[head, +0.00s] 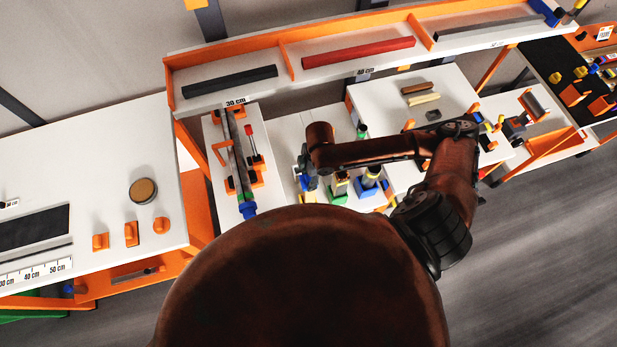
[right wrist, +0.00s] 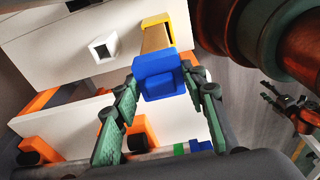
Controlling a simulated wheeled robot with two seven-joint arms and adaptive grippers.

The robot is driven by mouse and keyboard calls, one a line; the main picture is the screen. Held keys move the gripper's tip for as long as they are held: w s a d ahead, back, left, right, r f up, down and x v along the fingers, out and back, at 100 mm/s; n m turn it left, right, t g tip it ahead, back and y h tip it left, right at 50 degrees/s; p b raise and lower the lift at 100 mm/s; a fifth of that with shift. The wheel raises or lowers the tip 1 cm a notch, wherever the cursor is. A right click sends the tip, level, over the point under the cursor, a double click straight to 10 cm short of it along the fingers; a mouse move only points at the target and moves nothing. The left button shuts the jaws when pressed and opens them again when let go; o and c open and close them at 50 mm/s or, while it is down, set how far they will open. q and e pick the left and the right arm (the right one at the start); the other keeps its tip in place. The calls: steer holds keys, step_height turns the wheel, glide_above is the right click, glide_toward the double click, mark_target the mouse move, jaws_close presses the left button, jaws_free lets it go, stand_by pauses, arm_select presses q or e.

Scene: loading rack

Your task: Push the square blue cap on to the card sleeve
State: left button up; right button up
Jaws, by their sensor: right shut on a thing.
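My right gripper (right wrist: 160,83) is shut on the square blue cap (right wrist: 158,73), which sits between its two green fingers in the right wrist view. A brown card sleeve (right wrist: 157,39) lies directly beyond the cap, with a yellow piece (right wrist: 157,19) around its far end. The cap overlaps the sleeve's near end in this view; I cannot tell whether it is seated on it or only in front of it. In the head view my right gripper (head: 307,173) is over the middle white table, and my arm hides part of that area.
A small white square-ended piece (right wrist: 103,47) stands left of the cap. Green and yellow (head: 341,186) and blue (head: 367,184) stands are right of the gripper. A long grey bar (head: 237,155) in orange holders lies to its left. An orange-edged shelf (head: 290,62) runs behind.

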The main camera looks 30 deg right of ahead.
steer(key=shift+f, duration=0.4)
stand_by(0.8)
steer(key=o, duration=0.8)
steer(key=shift+o, duration=0.2)
steer(key=shift+r, duration=0.2)
step_height(320, 180, up, 12)
steer(key=d, duration=0.1)
steer(key=shift+s+d+f, duration=0.2)
